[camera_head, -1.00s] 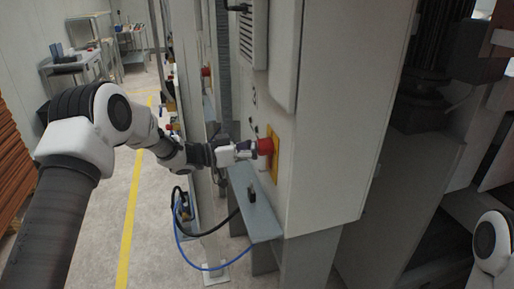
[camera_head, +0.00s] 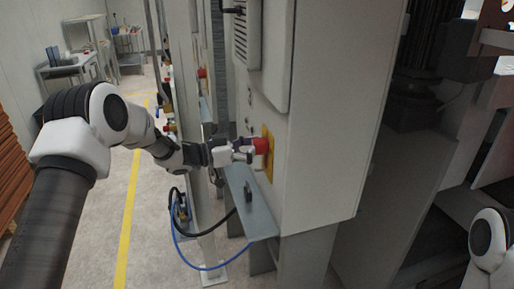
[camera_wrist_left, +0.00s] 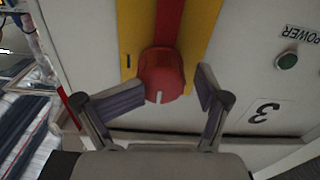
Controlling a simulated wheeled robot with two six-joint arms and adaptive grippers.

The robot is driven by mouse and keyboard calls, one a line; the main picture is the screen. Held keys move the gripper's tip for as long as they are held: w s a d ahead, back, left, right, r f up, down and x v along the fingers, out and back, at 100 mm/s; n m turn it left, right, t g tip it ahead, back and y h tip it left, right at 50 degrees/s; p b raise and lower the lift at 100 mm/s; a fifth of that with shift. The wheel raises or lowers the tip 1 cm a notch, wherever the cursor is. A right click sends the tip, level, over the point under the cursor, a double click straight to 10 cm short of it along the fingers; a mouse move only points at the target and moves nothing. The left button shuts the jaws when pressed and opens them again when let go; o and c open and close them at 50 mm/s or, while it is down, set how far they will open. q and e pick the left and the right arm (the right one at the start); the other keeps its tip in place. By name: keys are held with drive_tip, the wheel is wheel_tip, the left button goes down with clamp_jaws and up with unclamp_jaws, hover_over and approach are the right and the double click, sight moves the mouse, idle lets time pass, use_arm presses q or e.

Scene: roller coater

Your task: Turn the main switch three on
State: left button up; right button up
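The main switch is a red rotary knob (camera_head: 261,146) on a yellow plate (camera_head: 270,152) on the side of the grey cabinet. In the left wrist view the red knob (camera_wrist_left: 162,76) has a white mark at its lower edge and sits on a red and yellow plate (camera_wrist_left: 201,22). My left gripper (camera_head: 250,150) is at the knob. In the left wrist view its fingers (camera_wrist_left: 170,98) are apart on either side of the knob, with gaps visible. My right gripper is not in view; only part of my right arm shows.
The floor at the left is open.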

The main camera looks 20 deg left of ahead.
use_arm(q)
drive_tip(key=shift+d, duration=0.1)
drive_tip(key=shift+s+a, duration=0.2)
drive_tip(key=shift+a, duration=0.2)
drive_tip(key=p+v, duration=0.3)
drive_tip(key=v, duration=0.5)
drive_tip(key=shift+p, duration=0.4)
drive_tip(key=v, duration=1.2)
